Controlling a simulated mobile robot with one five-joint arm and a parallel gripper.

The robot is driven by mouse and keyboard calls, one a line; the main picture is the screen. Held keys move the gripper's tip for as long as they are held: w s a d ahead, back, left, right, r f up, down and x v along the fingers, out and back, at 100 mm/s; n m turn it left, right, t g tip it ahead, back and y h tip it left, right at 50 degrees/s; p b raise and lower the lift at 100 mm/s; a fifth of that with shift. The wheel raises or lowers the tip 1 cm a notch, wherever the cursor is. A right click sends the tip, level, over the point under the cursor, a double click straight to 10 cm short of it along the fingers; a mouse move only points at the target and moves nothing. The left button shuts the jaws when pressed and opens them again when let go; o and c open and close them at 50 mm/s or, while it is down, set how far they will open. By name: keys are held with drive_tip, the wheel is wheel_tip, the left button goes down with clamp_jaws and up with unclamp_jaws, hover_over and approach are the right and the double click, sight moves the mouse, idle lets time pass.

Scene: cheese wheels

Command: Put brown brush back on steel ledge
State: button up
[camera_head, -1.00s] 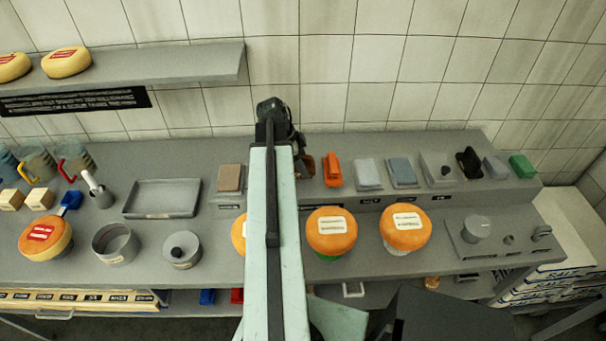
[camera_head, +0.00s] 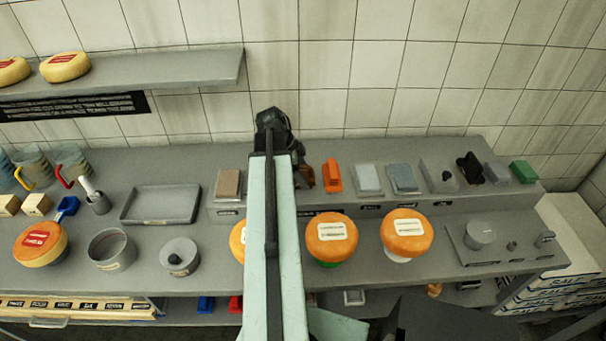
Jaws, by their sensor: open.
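The steel ledge (camera_head: 440,202) is a raised grey step along the back of the bench. My gripper (camera_head: 299,158) is dark and open, over the ledge near its left part; my arm hides much of it. A small brown piece (camera_head: 307,174), which looks like the brown brush, shows at the gripper's right side, just left of the orange brush (camera_head: 333,175). Most of it is hidden by the gripper. I cannot tell if it rests on the ledge or is between the fingers. A flat brown block (camera_head: 228,183) lies on the ledge's left end.
Grey pads (camera_head: 368,178), a dark item (camera_head: 469,167) and a green block (camera_head: 523,171) share the ledge. Orange cheese wheels (camera_head: 331,239) stand in front. A tray (camera_head: 161,204) and pots (camera_head: 112,249) are left. A wall shelf (camera_head: 150,70) holds cheeses.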

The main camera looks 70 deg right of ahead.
drive_tip(key=p+v, duration=1)
drive_tip(key=v, duration=0.1)
drive_tip(key=shift+w+r, duration=0.15)
drive_tip(key=shift+r, duration=0.15)
drive_tip(key=shift+a, duration=0.1)
drive_tip(key=w+a+f+n+t, duration=0.25)
drive_tip(key=w+a+n, duration=1.45)
drive_tip(key=w+a, duration=1)
drive_tip(key=w+a+n+y, duration=0.1)
drive_tip(key=w+a+n, duration=0.2)
drive_tip(key=a+n, duration=0.4)
drive_tip(key=w+a+n+t+y, duration=0.1)
drive_tip(key=w+a+n, duration=0.2)
drive_tip(key=a, duration=1.9)
drive_tip(key=n, duration=0.5)
drive_tip(key=shift+a+r, duration=0.15)
drive_tip(key=shift+r, duration=0.2)
